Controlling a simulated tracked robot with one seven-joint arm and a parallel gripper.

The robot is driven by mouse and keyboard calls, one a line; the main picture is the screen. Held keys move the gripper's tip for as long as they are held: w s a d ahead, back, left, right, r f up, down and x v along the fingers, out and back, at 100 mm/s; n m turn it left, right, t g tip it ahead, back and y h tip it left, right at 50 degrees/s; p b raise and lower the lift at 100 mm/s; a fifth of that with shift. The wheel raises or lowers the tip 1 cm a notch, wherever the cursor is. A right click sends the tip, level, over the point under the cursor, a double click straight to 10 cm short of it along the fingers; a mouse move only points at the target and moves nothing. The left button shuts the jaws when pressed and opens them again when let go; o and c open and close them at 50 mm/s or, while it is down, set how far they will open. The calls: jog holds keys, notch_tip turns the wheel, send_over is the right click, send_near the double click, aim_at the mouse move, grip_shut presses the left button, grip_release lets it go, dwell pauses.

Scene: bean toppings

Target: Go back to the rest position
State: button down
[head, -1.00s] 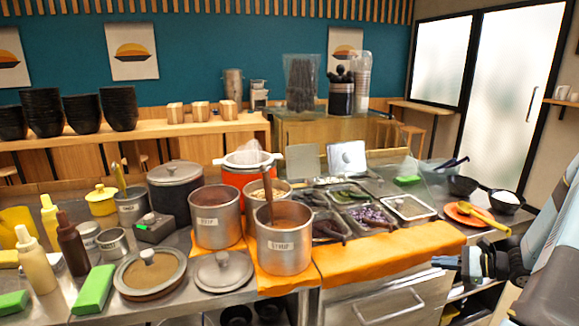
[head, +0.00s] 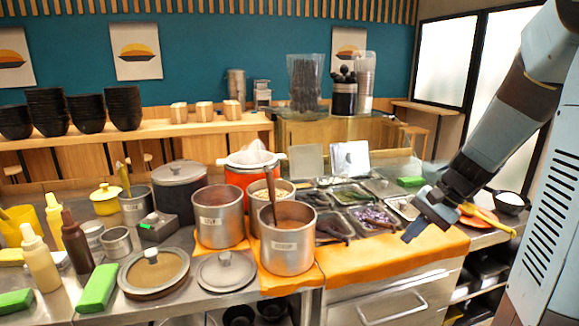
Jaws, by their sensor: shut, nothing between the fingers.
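My gripper (head: 414,234) is in the head view at right of centre, above the front edge of the counter and the orange cloth (head: 400,258). It is shut and empty, pointing down and to the left. My arm reaches down to it from the upper right and hides part of the glass door and the right end of the counter. The gripper is in front of the metal topping trays (head: 362,218) and right of the syrup pot (head: 287,248), apart from it. It partly covers the rightmost tray.
A second pot (head: 219,222) stands on the cloth, left of the syrup pot. A lid (head: 226,272), squeeze bottles (head: 75,240) and a green block (head: 97,288) are at left. A white-filled bowl (head: 511,201) and orange plate (head: 482,217) are at right. The air above the trays is mostly free.

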jog(key=s+a+r+n+t+h, duration=0.2)
jog(key=s+r+n+h, duration=0.1)
jog(key=s+r, duration=0.3)
jog(key=s+a+r+n+t+h, duration=0.2)
jog(key=s+r+n, duration=0.3)
jog(key=s, duration=0.3)
jog(key=shift+s+a+r+t+h, duration=0.3)
jog(key=shift+s+a+r+h, duration=0.1)
jog(key=shift+r+h, duration=0.1)
